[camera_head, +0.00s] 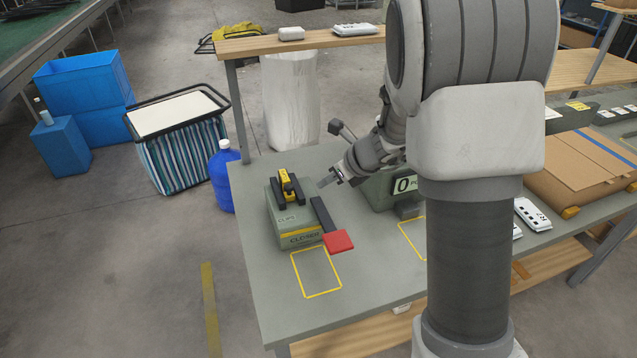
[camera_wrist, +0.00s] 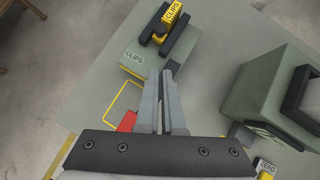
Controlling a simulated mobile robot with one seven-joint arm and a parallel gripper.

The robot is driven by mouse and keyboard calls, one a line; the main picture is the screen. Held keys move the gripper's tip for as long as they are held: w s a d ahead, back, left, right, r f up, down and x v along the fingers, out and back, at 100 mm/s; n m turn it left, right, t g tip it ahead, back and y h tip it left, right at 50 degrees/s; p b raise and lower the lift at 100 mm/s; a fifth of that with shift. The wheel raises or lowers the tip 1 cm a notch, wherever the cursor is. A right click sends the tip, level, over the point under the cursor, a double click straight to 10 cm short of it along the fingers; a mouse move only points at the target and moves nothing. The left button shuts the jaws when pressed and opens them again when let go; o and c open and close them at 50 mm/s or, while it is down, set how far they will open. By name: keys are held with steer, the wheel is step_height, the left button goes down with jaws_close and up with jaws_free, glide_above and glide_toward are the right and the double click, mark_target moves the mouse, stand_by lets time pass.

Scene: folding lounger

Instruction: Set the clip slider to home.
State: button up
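A black bar with a red end pad (camera_head: 338,241) runs along the box's right side. My gripper (camera_head: 328,181) is above the table, just right of the box and apart from the slider. In the wrist view its fingers (camera_wrist: 162,75) are together with nothing visible between them.
A second green unit (camera_head: 378,190) with a "0" label stands close to the right of my gripper. Yellow outlines (camera_head: 318,272) mark bare table in front. A shelf (camera_head: 300,42) runs behind. A cardboard box (camera_head: 580,180) lies farther right, partly behind my arm.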

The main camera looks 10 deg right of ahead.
mark_target(290, 187)
steer(key=shift+o, duration=1.1)
steer(key=shift+s+f, duration=0.15)
steer(key=shift+s, duration=0.15)
steer(key=o, duration=0.6)
steer(key=s+f+t+y+b, duration=0.1)
steer(key=s+f+y+b, duration=0.1)
steer(key=s+b, duration=0.1)
steer(key=shift+a+f+t, duration=0.15)
steer(key=shift+f+t, duration=0.15)
steer(key=shift+f, duration=0.05)
steer(key=shift+s+f+m+t+y+b, duration=0.1)
steer(key=shift+s+m+t+y+b, duration=0.15)
steer(key=shift+t+b, duration=0.3)
steer(key=shift+s+d+t+y+b, duration=0.15)
steer(key=shift+d+t+y+b, duration=0.1)
steer(key=shift+d+t+b, duration=0.15)
steer(key=shift+s+d+m+t, duration=0.15)
steer(key=shift+d+m+t, duration=0.1)
steer(key=shift+d+t, duration=0.35)
steer(key=x, duration=1.7)
steer(key=shift+w+b, duration=0.3)
steer(key=shift+b, duration=0.1)
jaws_close()
